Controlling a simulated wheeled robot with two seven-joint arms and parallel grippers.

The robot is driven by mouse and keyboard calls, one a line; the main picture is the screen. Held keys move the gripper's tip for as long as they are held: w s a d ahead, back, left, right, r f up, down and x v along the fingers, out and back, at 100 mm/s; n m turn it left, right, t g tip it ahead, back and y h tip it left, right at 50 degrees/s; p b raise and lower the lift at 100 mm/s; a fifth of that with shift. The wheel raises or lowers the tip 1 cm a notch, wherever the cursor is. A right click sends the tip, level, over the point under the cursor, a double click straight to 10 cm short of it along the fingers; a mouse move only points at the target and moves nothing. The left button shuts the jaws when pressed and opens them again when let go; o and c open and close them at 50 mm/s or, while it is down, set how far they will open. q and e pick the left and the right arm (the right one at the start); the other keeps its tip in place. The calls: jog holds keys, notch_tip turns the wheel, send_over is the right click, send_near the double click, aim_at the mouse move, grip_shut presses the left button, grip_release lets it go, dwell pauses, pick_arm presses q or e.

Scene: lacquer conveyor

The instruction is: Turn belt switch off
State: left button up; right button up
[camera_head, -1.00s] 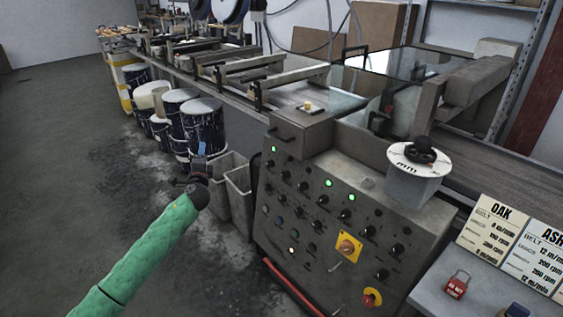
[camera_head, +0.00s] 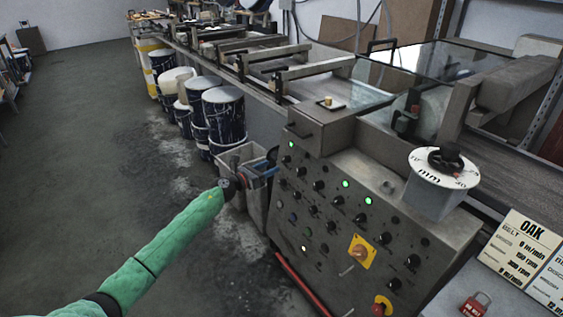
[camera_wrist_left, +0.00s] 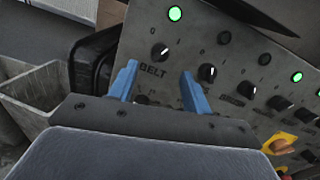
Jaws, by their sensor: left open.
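The belt switch (camera_wrist_left: 160,52) is a black rotary knob with a white pointer mark tilted to the upper right, above the word BELT in the left wrist view. The green lamp (camera_wrist_left: 175,13) above it is lit. The knob sits at the upper left of the grey control panel (camera_head: 340,230). My left gripper (camera_head: 270,172) is at the panel's left edge; in the left wrist view its blue fingers (camera_wrist_left: 158,74) are apart, framing the BELT label just below the knob. Nothing is between them, and contact with the panel cannot be told. My right gripper is out of view.
Other knobs and lit lamps cover the panel, with a yellow-plated switch (camera_head: 361,252) at lower right. Grey bins (camera_head: 236,155) stand beside the panel's left edge, behind my gripper. A white dial on a box (camera_head: 443,168) sits on top. The floor at left is clear.

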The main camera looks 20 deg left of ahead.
aim_at(283, 160)
pick_arm(q)
jog(key=shift+p+x, duration=0.45)
jog(key=shift+x, duration=2.85)
jog(key=shift+r, duration=0.1)
jog(key=c, duration=1)
